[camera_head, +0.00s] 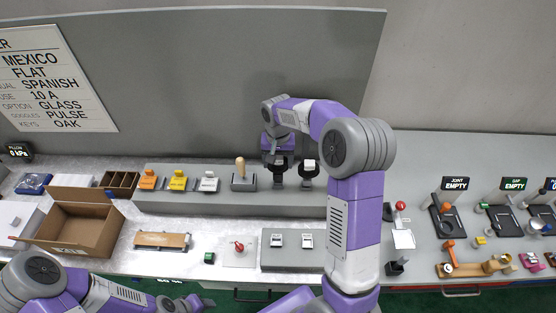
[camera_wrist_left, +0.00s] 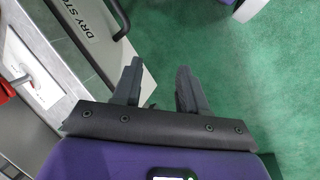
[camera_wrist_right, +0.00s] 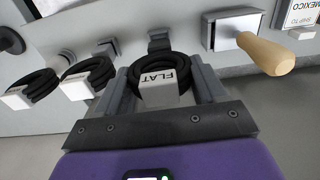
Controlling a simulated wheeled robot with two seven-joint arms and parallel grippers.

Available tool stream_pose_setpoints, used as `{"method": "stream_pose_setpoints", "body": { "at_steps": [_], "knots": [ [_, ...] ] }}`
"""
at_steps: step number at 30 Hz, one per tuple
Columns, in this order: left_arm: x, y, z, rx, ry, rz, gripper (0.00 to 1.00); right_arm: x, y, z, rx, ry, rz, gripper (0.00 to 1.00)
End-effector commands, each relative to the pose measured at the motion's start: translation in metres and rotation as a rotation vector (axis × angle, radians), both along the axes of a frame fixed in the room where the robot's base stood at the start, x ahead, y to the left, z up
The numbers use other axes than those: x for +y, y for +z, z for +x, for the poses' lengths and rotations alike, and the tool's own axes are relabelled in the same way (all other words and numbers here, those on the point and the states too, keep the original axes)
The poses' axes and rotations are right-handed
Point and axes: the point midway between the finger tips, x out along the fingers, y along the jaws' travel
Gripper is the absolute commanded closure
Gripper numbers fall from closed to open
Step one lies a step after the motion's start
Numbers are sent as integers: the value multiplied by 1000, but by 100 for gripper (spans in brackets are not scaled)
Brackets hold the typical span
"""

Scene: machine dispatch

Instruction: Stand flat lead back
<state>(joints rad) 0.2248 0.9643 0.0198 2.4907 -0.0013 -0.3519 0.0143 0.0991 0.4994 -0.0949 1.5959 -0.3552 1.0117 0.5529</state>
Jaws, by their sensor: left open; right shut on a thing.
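The flat lead (camera_wrist_right: 158,92) is a coiled black cable with a white tag reading FLAT. In the right wrist view it sits between the fingers of my right gripper (camera_wrist_right: 165,85), which is shut on it. A dark stand piece (camera_wrist_right: 159,43) shows just beyond the coil; I cannot tell whether they touch. In the head view my right gripper (camera_head: 278,160) is over the raised grey shelf (camera_head: 200,203), and the lead is mostly hidden there. My left gripper (camera_wrist_left: 158,85) is open and empty, above the green floor by the counter edge.
Two more coiled leads (camera_wrist_right: 42,86) (camera_wrist_right: 92,76) stand beside mine; one shows in the head view (camera_head: 309,168). A wooden-handled lever (camera_head: 241,170) is on the other side. An order sign (camera_head: 50,78) and open carton (camera_head: 78,220) are at left.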

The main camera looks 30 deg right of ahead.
Motion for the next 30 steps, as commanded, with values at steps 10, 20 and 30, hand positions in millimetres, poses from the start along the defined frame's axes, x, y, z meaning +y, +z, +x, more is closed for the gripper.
{"method": "stream_pose_setpoints", "body": {
  "at_steps": [10, 20, 30],
  "knots": [
    [0, -6, 0, 0, 0, 0, 57, 0, -8, 0, -1, 0, -1, 69],
    [0, -11, 0, 0, 0, 0, 57, 0, -16, 0, -1, 0, -1, 69],
    [0, -16, 0, 0, 0, 0, 57, 0, -22, 0, 0, 0, 0, 69]
  ]
}}
